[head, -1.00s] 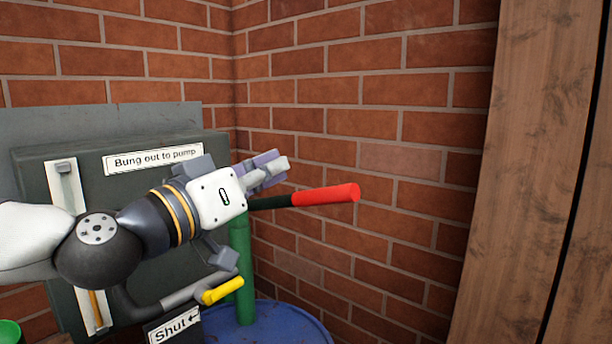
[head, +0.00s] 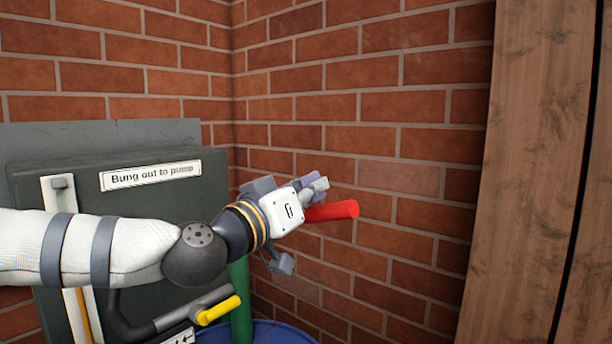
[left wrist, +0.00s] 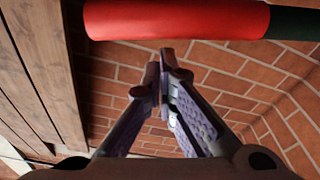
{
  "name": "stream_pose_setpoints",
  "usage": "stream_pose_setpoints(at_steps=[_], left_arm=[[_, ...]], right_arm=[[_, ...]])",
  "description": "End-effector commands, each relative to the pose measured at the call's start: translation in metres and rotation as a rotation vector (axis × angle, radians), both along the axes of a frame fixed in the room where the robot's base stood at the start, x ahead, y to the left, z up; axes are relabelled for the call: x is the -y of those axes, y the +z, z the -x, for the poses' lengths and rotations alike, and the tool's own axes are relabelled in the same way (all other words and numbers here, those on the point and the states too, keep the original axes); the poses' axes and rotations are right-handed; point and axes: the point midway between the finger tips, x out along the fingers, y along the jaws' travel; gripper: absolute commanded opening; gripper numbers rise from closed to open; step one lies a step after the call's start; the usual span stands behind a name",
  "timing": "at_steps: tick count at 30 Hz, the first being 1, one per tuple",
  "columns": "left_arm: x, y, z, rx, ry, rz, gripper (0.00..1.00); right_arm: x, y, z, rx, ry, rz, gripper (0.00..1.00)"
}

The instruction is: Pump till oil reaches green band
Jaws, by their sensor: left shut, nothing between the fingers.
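The red grip of the pump handle (head: 332,211) points right, roughly level. Its dark inner part is hidden behind my left gripper (head: 315,187), whose fingers lie over or just above the grip. In the left wrist view, the red grip (left wrist: 175,19) crosses the top, beyond the shut, empty fingertips (left wrist: 166,58); contact cannot be told. The green pump post (head: 240,300) stands below. A white upright gauge strip (head: 59,195) at the left has an amber column (head: 83,312) low down, partly hidden by my arm. No green band shows on it. My right gripper is not in view.
A dark tank (head: 60,160) carries a "Bung out to pump" sign (head: 150,175). A yellow valve lever (head: 218,310) and blue drum (head: 268,333) sit below. Brick walls stand behind, and wooden boards (head: 530,170) at the right. Space right of the grip is free.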

Motion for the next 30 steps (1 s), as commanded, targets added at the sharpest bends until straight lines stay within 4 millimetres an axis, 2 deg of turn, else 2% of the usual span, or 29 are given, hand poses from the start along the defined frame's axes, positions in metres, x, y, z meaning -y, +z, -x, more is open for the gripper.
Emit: stream_pose_setpoints(at_steps=[17,23,26,30], left_arm=[[0.003,-0.011,0.004,0.012,-0.001,-0.016,0.00],[0.009,-0.026,0.008,0.045,-0.003,-0.065,0.00],[0.012,-0.039,0.011,0.070,-0.003,-0.104,0.00],[0.019,-0.066,0.015,0.127,-0.006,-0.186,0.00]], right_arm=[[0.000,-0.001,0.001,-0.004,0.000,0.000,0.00],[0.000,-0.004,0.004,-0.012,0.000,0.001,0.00],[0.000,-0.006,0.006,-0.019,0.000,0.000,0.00],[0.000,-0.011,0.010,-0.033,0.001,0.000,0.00]])
